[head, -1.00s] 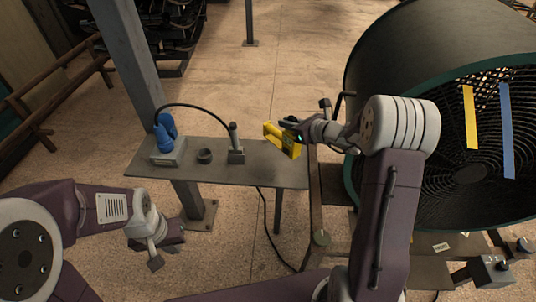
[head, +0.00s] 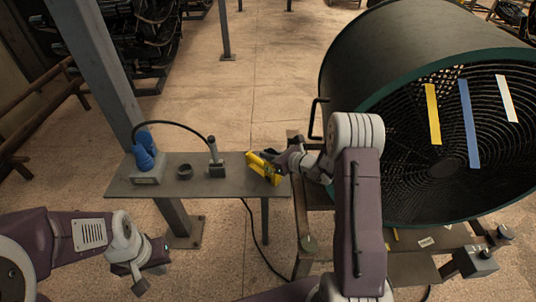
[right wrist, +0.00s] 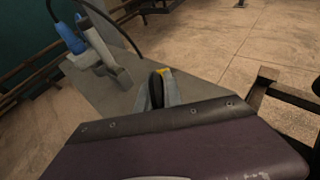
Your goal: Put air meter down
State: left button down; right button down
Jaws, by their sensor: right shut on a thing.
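The yellow air meter (head: 263,169) is at the right end of the small grey table (head: 228,188) in the head view. My right gripper (head: 280,163) is shut on it. Whether the meter rests on the tabletop or is held just above it I cannot tell. In the right wrist view only a bit of yellow (right wrist: 164,71) shows past the gripper (right wrist: 158,90); the rest is hidden. My left gripper (head: 140,279) hangs empty at the lower left, in front of the table; its jaw opening is too unclear to tell.
A blue-and-grey device (head: 146,165) with a black hose, a small dark ring (head: 185,173) and an upright handle on a block (head: 215,165) stand on the table's left and middle. A large drum with a fan-like mesh (head: 450,165) stands at the right. A post (head: 97,75) rises behind the table.

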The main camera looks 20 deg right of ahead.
jog(key=shift+f, duration=0.1)
jog(key=c, duration=1.5)
grip_release()
jog(key=shift+s, duration=0.1)
